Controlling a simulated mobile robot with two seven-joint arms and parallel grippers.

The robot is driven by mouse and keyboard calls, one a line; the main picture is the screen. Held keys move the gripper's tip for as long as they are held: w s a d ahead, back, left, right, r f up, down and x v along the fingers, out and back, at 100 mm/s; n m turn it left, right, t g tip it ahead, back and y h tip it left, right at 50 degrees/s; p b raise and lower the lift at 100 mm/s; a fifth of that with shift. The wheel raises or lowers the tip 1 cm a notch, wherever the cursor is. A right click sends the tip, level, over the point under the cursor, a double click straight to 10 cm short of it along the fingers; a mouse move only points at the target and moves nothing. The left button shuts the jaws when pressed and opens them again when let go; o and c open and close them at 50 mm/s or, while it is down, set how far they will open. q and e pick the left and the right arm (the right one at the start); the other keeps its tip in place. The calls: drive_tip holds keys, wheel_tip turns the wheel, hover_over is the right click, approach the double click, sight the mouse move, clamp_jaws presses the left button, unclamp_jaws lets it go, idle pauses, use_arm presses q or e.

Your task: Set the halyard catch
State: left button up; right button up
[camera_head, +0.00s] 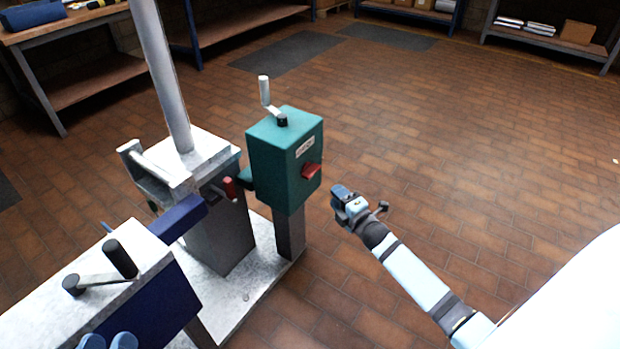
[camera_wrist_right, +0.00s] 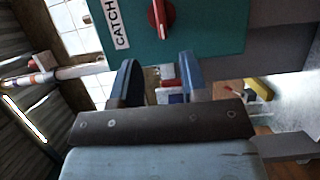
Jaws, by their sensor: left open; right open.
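A teal box (camera_head: 284,160) stands on a grey post. Its right-hand face bears a white label and a red knob (camera_head: 311,170). In the right wrist view the label reads "CATCH", and the red knob (camera_wrist_right: 161,17) shows at the top edge. My right gripper (camera_head: 343,192) is open and empty, right of the box and apart from the knob. Its two blue fingers (camera_wrist_right: 157,68) point toward the box. Two rounded blue tips of my left gripper (camera_head: 108,341) show at the bottom left edge, apart from each other; the rest of it is out of frame.
A crank with a white handle (camera_head: 264,92) tops the teal box. Left of it, a mast (camera_head: 163,75) rises from a grey pedestal with a red-tipped lever (camera_head: 230,188). A nearer blue-sided housing (camera_head: 150,305) carries a black-knobbed crank (camera_head: 119,259). The floor at right is clear.

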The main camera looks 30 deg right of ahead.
sight(315, 174)
drive_tip(key=w+b, duration=0.3)
drive_tip(key=w, duration=0.7)
drive_tip(key=shift+f, duration=0.1)
drive_tip(key=shift+w+b, duration=0.35)
drive_tip(key=shift+w, duration=0.4)
use_arm(q)
drive_tip(key=f, duration=0.1)
drive_tip(key=w+f+m, duration=0.1)
drive_tip(key=f, duration=0.1)
drive_tip(key=shift+a+f+g, duration=0.15)
drive_tip(key=shift+f+g, duration=0.1)
drive_tip(key=shift+g, duration=0.15)
use_arm(e)
drive_tip(key=shift+c, duration=0.4)
clamp_jaws()
